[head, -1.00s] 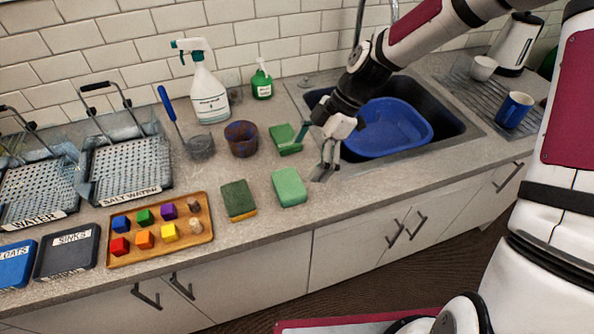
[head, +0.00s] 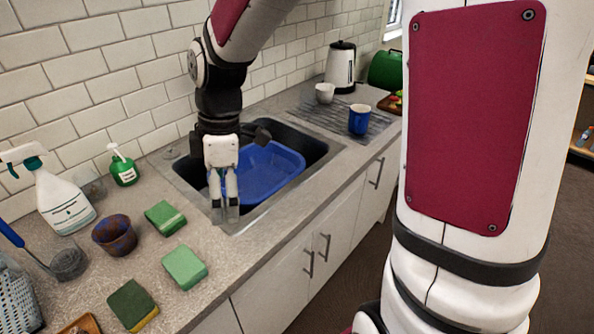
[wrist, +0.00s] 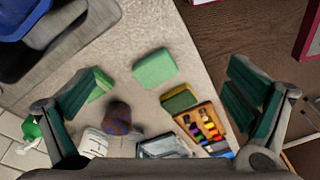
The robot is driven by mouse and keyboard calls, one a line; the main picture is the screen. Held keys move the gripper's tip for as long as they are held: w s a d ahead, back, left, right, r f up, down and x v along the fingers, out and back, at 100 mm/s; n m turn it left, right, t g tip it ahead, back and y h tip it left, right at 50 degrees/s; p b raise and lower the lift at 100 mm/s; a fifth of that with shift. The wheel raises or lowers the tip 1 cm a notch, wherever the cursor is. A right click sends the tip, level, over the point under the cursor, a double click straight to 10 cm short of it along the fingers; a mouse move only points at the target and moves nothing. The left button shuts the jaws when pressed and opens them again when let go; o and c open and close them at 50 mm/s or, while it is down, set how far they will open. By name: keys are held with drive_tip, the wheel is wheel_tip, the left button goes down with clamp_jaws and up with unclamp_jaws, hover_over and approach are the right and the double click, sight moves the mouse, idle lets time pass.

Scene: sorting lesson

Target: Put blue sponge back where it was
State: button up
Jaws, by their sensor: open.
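I see no blue sponge in these frames. Three sponges lie on the counter left of the sink: a light green one (head: 185,267), a green one with a paler band (head: 165,217), and a dark green and yellow one (head: 133,305). My gripper (head: 225,215) is above the sink's near left rim, right of the sponges, with nothing between its fingers. In the wrist view its fingers are wide apart, with the light green sponge (wrist: 155,68) below between them and the dark green and yellow one (wrist: 179,98) further off.
A blue basin (head: 268,172) sits in the sink (head: 305,146). A rusty pot (head: 115,236), a spray bottle (head: 65,205) and a green soap bottle (head: 123,168) stand left. A blue mug (head: 359,120) is on the drainboard. A wooden tray of coloured blocks (wrist: 207,127) lies beyond the sponges.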

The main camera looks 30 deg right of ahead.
drive_tip(key=s+d+r+m+t+h, duration=0.1)
drive_tip(key=s+d+r+m+t, duration=0.2)
drive_tip(key=s+r+m, duration=0.3)
drive_tip(key=s+d+r+m+t, duration=0.2)
drive_tip(key=s+d+r+m, duration=0.2)
drive_tip(key=s+r+m, duration=0.3)
drive_tip(key=shift+s+m+t+h, duration=0.4)
drive_tip(key=shift+s+m, duration=0.6)
drive_tip(key=shift+s, duration=0.5)
drive_tip(key=shift+r, duration=0.15)
